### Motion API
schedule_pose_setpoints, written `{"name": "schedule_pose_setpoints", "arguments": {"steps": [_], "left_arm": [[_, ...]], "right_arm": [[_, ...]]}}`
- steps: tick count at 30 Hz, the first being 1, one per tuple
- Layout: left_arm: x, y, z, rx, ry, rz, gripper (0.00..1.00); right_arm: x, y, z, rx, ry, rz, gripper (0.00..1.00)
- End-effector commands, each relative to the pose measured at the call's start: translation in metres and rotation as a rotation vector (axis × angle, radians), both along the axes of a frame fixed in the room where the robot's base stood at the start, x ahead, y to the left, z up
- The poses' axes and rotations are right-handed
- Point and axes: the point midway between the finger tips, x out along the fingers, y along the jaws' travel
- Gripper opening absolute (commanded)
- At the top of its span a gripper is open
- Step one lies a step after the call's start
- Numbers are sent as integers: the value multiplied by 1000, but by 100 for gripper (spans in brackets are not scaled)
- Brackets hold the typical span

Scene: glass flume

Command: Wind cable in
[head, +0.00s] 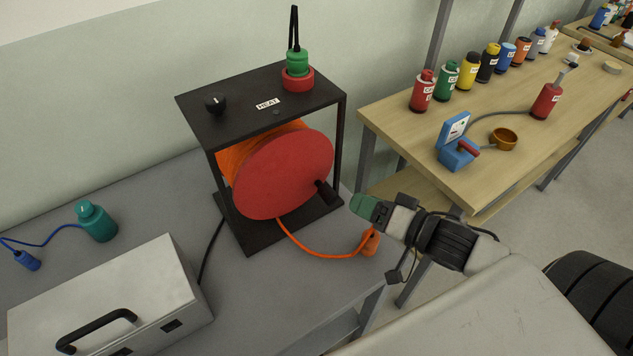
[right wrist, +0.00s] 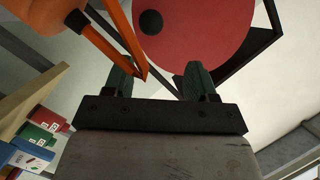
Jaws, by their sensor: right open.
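A cable reel with a red disc (head: 285,178) stands in a black frame (head: 228,226) on the grey bench. Orange cable (head: 236,160) is wound behind the disc, and a loose length (head: 312,252) runs down to an orange plug (head: 371,242) at the bench edge. A black crank handle (head: 326,192) sticks out from the disc's lower right; it shows end-on in the right wrist view (right wrist: 151,21). My right gripper (head: 366,207), with green fingertips, is right of the handle, apart from it. It is open and empty in the right wrist view (right wrist: 158,80). My left gripper is out of view.
A black knob (head: 215,103) and a green-and-red connector (head: 298,72) sit on the frame's top. A wooden table (head: 400,125) with several coloured bottles stands at right.

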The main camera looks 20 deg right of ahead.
Motion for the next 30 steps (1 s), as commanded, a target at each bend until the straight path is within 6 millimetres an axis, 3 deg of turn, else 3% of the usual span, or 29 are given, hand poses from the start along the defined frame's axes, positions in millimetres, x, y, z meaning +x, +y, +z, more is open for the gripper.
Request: {"name": "schedule_pose_setpoints", "arguments": {"steps": [3, 8, 30], "left_arm": [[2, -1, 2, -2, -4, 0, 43], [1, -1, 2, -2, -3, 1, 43], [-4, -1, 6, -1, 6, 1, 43]], "right_arm": [[-15, -3, -8, 1, 87, -31, 57], [-14, -3, -12, 0, 111, -40, 57], [68, 35, -34, -1, 106, -39, 57]]}}
